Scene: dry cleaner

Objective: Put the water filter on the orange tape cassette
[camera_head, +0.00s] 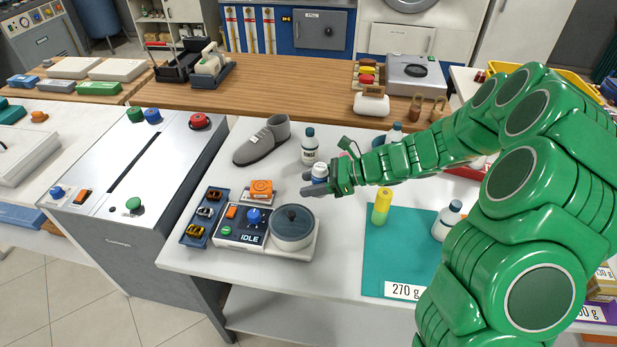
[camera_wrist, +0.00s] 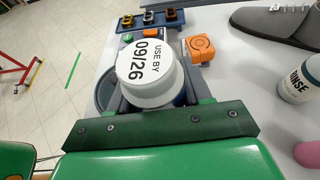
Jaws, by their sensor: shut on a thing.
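The water filter (camera_head: 319,172) is a small white cylinder with a blue band, held in my gripper (camera_head: 322,187) above the white table. The orange tape cassette (camera_head: 261,189) is a small flat block behind the grey machine, left of my gripper. In the wrist view the cassette (camera_wrist: 200,48) shows right beside the filter's top, with a round ring on its face. Nothing is seen lying on it.
The machine marked "IDLE" (camera_head: 240,238) has a round lidded pot (camera_head: 292,224) in front of my gripper. A blue tray (camera_head: 190,236) with small clips lies left. A grey shoe (camera_head: 262,143) and a white bottle (camera_head: 309,148) stand behind. A teal mat (camera_head: 385,255) lies right.

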